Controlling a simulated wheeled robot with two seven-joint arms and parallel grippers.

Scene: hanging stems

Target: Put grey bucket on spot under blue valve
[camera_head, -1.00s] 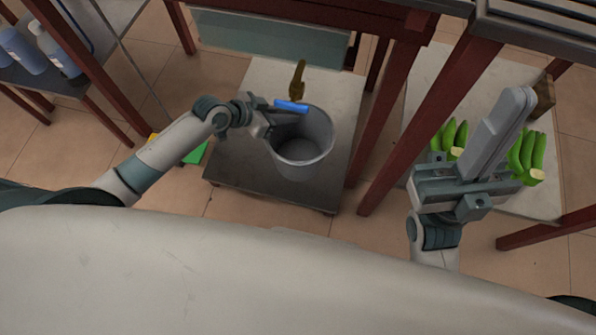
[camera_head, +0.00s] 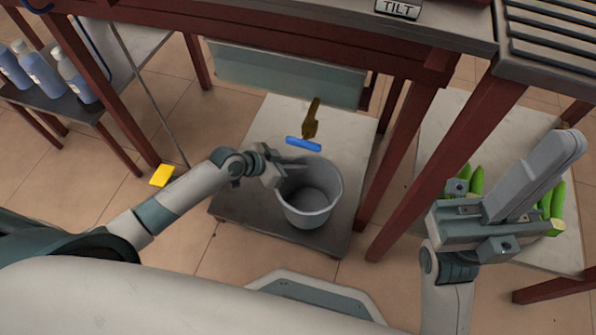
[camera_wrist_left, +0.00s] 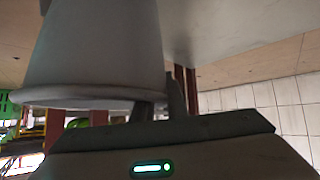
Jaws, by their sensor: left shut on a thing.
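The grey bucket (camera_head: 310,205) is upright over the low table (camera_head: 240,206) in the head view; I cannot tell if its base touches. The blue valve (camera_head: 303,143) is on a brass tap (camera_head: 311,118), just beyond the bucket's far rim in the picture. My left gripper (camera_head: 284,172) is shut on the bucket's left rim. In the left wrist view the bucket (camera_wrist_left: 95,50) fills the upper left, close to the gripper. No marked spot is visible. My right gripper (camera_head: 550,160) is shut and empty, raised at the right.
A red-brown frame leg (camera_head: 445,165) stands right of the low table. Green bananas (camera_head: 476,182) lie on a pale table behind my right gripper. Bottles (camera_head: 45,72) stand on a shelf at the left. A yellow object (camera_head: 162,175) is on the floor left of the low table.

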